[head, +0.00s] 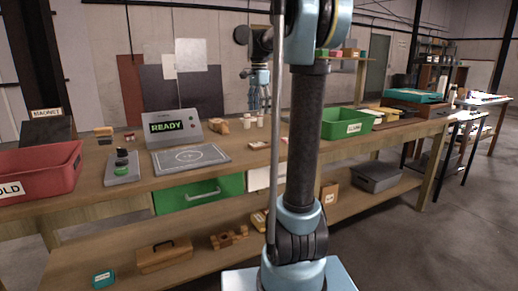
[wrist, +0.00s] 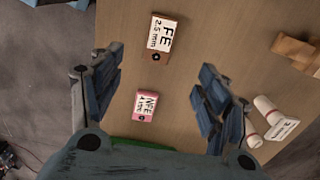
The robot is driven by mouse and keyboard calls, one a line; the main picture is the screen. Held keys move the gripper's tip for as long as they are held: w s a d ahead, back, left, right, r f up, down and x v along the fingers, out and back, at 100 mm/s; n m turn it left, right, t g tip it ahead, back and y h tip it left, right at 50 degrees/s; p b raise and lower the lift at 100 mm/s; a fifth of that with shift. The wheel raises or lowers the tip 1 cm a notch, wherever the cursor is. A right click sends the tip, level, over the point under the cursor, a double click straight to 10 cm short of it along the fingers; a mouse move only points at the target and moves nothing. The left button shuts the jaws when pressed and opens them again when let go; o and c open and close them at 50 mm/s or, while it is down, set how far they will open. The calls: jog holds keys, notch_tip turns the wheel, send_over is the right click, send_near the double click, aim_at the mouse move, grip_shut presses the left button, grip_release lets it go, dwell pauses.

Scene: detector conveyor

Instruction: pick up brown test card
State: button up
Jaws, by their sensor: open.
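The brown test card (wrist: 160,38) lies flat on the bench in the wrist view, with a white label reading FE 2.5 mm. In the head view it is probably the small card (head: 258,145) near the bench's front edge. A pink card (wrist: 146,105) labelled NFE lies below it in the wrist view, apart from it. My gripper (wrist: 155,78) is open and empty, with its two blue fingers wide apart. The pink card lies between the fingers in the picture; the brown card lies beyond their tips. In the head view my gripper (head: 260,103) hangs above the bench, behind my arm.
White bottles (wrist: 272,118) and a wooden block (wrist: 297,52) stand to the right in the wrist view. A green bin (head: 347,123) stands right of my arm in the head view. A READY detector (head: 175,128) with its plate (head: 190,159) and a red bin (head: 38,172) are left.

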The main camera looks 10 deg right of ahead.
aim_at(259, 144)
notch_tip(259, 144, down, 16)
jog(key=shift+r, duration=0.25)
dwell(0.5)
jog(key=shift+c, duration=0.3)
jog(key=c, duration=1.1)
